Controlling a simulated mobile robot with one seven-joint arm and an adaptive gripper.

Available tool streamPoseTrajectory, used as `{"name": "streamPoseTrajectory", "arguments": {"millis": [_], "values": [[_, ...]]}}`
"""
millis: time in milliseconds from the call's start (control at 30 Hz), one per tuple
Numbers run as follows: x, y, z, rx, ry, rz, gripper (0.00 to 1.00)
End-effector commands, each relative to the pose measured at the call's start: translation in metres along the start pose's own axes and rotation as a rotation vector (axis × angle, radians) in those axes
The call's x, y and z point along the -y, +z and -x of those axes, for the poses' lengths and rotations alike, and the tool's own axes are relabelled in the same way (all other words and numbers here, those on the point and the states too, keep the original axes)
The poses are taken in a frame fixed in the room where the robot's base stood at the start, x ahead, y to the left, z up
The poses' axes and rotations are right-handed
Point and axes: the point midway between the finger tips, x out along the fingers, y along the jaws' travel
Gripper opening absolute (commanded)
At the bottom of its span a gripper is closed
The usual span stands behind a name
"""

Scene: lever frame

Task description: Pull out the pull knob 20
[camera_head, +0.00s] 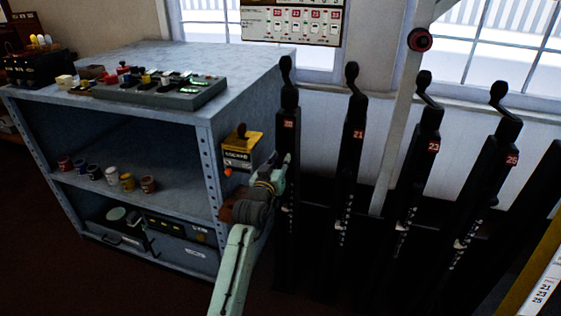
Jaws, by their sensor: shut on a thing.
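A black lever (288,105) with a red plate reading 20 stands upright, the leftmost in a row. My gripper (285,166) is at the front of this lever, below the red plate. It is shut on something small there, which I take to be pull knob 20. The knob itself is hidden behind my fingers and wrist. How far the knob stands out from the lever cannot be told.
Levers marked 21 (354,130), 23 (430,140) and 25 (508,150) stand to the right. A grey metal cabinet (250,75) is close on the left, with a yellow box (241,146) on its side. A pale post (402,110) rises behind the levers.

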Motion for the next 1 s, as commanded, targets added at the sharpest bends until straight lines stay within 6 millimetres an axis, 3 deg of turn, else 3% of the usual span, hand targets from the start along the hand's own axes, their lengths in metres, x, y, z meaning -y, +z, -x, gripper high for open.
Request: {"name": "streamPoseTrajectory", "arguments": {"millis": [333, 600, 633, 1000], "values": [[0.0, 0.002, 0.025, -0.002, 0.003, 0.003, 0.0], [0.0, 0.001, 0.026, 0.003, 0.002, 0.003, 0.0], [0.0, 0.001, 0.026, 0.003, 0.002, 0.003, 0.23], [0.0, 0.0, 0.026, 0.001, 0.002, 0.001, 0.44]]}}
